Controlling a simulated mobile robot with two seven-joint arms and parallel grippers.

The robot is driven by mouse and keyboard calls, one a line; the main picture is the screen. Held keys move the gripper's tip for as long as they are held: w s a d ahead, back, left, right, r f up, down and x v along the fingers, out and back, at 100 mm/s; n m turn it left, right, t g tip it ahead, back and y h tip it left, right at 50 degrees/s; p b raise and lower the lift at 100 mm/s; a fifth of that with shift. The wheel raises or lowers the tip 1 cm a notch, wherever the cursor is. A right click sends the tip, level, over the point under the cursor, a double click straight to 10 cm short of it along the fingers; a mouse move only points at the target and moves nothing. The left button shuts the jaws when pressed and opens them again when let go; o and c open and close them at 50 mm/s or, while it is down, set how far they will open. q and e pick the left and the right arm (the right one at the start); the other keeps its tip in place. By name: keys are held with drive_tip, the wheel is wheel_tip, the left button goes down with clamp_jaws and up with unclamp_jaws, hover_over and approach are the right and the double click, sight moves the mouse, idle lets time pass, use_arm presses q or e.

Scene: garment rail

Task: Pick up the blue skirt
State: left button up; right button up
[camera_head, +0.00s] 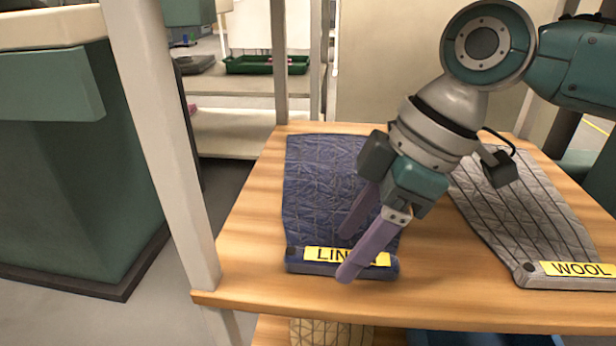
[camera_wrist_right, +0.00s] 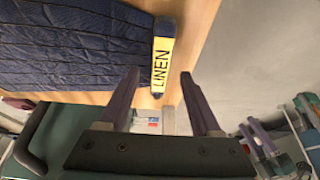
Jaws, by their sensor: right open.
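A dark blue quilted cloth (camera_head: 318,180), the only blue garment I see, lies flat on the wooden table (camera_head: 245,262). A yellow label reading LINEN (camera_head: 318,254) is on its front edge. The cloth also shows at the upper left of the right wrist view (camera_wrist_right: 75,45), with its label (camera_wrist_right: 163,60) just beyond the fingertips. My right gripper (camera_head: 349,252) is open and empty, with its purple fingers over the front part of the cloth in the head view. It hides part of the cloth and label. I cannot tell whether the fingers touch it. My left gripper is not in view.
A grey striped cloth (camera_head: 515,205) labelled WOOL lies to the right on the same table. A pale post (camera_head: 165,150) stands at the table's left edge. A wire basket (camera_head: 330,333) and a blue container (camera_head: 485,338) are below. Bare wood separates the two cloths.

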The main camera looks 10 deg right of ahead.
drive_tip(key=shift+x, duration=0.75)
drive_tip(key=shift+f, duration=0.25)
drive_tip(key=shift+c, duration=0.2)
clamp_jaws()
idle(0.3)
